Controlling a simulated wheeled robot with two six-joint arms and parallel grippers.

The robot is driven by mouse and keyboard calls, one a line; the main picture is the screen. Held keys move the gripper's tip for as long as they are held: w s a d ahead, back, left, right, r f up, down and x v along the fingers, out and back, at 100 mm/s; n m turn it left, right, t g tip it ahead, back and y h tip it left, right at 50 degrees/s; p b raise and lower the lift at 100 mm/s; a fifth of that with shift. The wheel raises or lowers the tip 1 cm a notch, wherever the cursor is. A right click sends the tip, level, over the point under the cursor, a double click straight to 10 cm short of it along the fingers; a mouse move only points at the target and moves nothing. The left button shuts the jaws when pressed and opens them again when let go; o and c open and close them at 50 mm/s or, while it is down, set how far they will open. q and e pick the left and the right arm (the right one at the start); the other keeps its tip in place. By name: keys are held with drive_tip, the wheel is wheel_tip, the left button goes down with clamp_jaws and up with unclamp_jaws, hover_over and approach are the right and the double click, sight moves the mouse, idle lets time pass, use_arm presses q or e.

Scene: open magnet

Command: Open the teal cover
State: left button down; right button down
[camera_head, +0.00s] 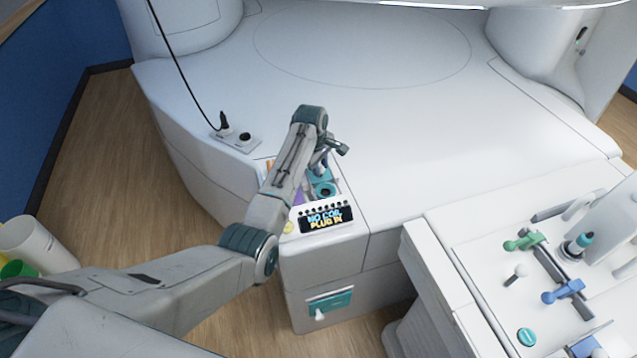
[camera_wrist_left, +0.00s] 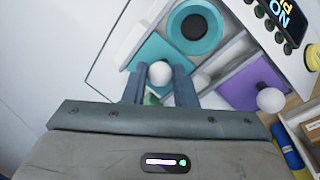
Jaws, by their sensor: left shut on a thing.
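The teal cover (camera_wrist_left: 150,52) is a flat plate with a white ball knob (camera_wrist_left: 160,73). In the left wrist view my left gripper (camera_wrist_left: 160,84) has one finger on each side of the knob and is shut on it. In the head view the left gripper (camera_head: 319,168) reaches down onto the panel at the front corner of the white machine (camera_head: 400,140), and my arm hides part of the cover there. The cover's edge shows a grey-white gap beside it; I cannot tell how far it stands open. My right gripper is in neither view.
Beside the cover are a teal ring with a dark centre (camera_wrist_left: 195,28), a purple cover (camera_wrist_left: 240,92) with its own white knob, and a display (camera_head: 327,219). A black cable (camera_head: 183,75) runs to a socket plate. A white cart (camera_head: 470,270) with tools stands at right.

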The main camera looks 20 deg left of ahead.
sight(316, 180)
use_arm(q)
drive_tip(key=shift+w+a, duration=0.1)
drive_tip(key=shift+w, duration=0.05)
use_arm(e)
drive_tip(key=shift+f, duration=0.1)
use_arm(q)
drive_tip(key=shift+w, duration=0.1)
drive_tip(key=c, duration=1.2)
unclamp_jaws()
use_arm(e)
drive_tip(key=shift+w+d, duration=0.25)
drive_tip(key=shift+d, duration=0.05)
use_arm(q)
drive_tip(key=shift+r, duration=0.15)
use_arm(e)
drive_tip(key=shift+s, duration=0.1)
